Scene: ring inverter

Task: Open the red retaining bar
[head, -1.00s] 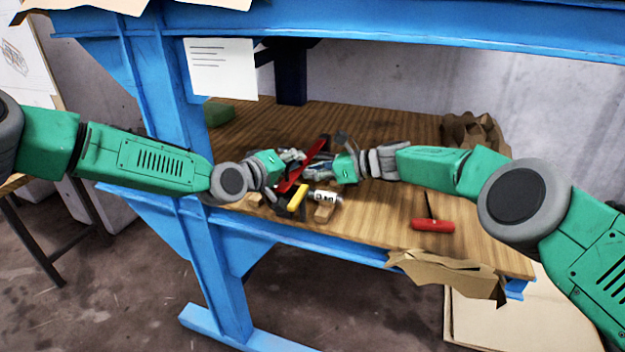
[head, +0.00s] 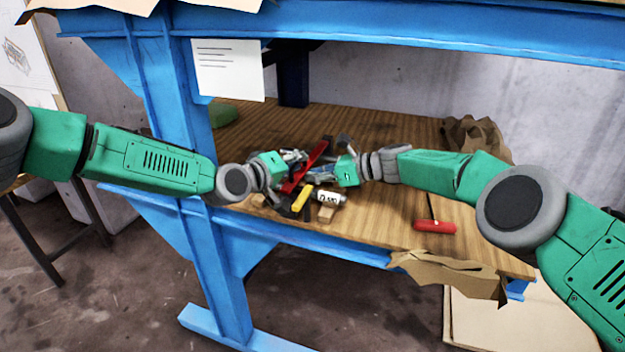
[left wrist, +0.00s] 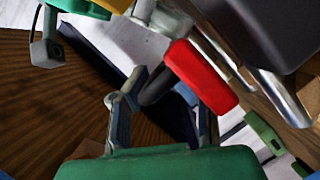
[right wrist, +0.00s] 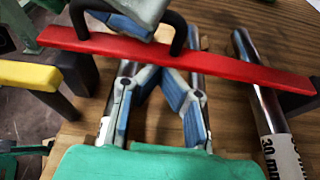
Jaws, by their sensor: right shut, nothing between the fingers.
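The red retaining bar (head: 306,166) lies slantwise over the ring inverter on the wooden shelf. In the right wrist view the bar (right wrist: 238,71) spans metal rods and carries a black handle (right wrist: 180,33). My left gripper (head: 287,163) is at this handle; one finger pad shows in the handle's opening. In the left wrist view its fingers (left wrist: 162,100) are beside the handle and red bar (left wrist: 203,78), with their tips partly hidden. My right gripper (right wrist: 160,85) is shut and empty, its tips just below the bar and close to it. In the head view its tips are hidden among the parts.
A yellow handle (right wrist: 30,75) and a labelled cylinder (head: 331,198) are at the front of the fixture. A red-handled tool (head: 434,226) lies on the shelf (head: 390,218) to the right. Blue frame posts (head: 176,110) stand at left, and crumpled cardboard (head: 470,132) lies behind. The shelf's right part has free room.

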